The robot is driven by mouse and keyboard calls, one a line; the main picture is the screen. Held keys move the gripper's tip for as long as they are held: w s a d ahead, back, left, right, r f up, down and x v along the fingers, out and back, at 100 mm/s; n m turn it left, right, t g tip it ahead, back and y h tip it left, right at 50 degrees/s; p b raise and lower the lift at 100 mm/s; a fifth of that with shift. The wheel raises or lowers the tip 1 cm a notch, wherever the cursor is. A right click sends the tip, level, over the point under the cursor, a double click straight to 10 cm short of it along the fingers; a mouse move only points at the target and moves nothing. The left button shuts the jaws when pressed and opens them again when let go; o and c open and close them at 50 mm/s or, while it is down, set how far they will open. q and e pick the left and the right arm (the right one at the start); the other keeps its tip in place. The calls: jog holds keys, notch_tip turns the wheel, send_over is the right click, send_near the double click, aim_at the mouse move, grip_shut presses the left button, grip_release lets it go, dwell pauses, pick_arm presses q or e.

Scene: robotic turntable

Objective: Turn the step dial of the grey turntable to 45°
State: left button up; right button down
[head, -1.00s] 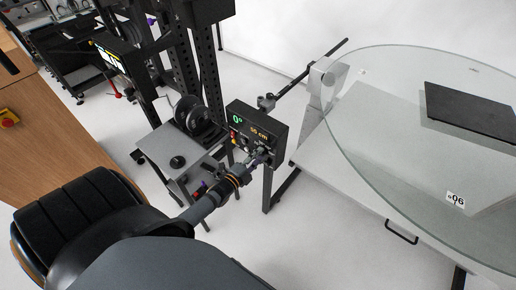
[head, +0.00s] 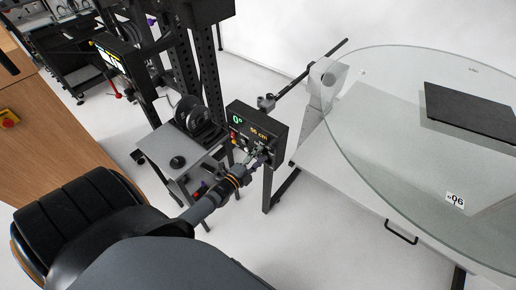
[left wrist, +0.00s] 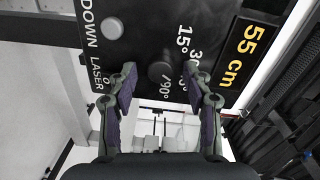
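The control box (head: 276,149) of the grey turntable stands in the middle of the head view, its display showing a green 0° and a yellow cm figure. The left wrist view reads 55 cm. The round dark step dial (left wrist: 160,72) sits on the box face, with 15° and 90° readable around it and other marks partly hidden by a finger. My left gripper (head: 258,159) is at the box front. In the left wrist view my gripper (left wrist: 160,80) is open, one finger on each side of the dial, with visible gaps. My right gripper is not in view.
The large glass disc (head: 390,150) of the turntable lies right of the box, with a dark plate (head: 470,112) on it. Another knob (left wrist: 112,27) sits left of the dial, near LASER and DOWN labels. A black rack and a grey cart (head: 178,160) stand left of the box.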

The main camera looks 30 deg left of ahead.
pick_arm(q)
jog(key=s, duration=1.2)
jog(key=shift+a+r, duration=0.2)
jog(key=shift+a, duration=0.25)
jog(key=s+a+f+n+g+y, duration=0.1)
jog(key=s+f+n+g, duration=0.3)
jog(key=f, duration=0.6)
jog(key=s+a+f+n+g+y, duration=0.1)
jog(key=s+f+n+g+y, duration=0.2)
jog(key=f, duration=0.8)
jog(key=s+d+f+n+g, duration=0.3)
jog(key=s+f, duration=0.4)
jog(key=s, duration=0.4)
jog(key=s+d+f+n+g+h, duration=0.1)
jog(key=s+d+f+n+g, duration=0.3)
jog(key=s, duration=0.7)
notch_tip(320, 180, down, 4)
jog(key=n+g, duration=0.2)
jog(key=shift+f+n+h, duration=0.15)
jog(key=shift+n+h, duration=0.15)
jog(key=shift+n, duration=0.1)
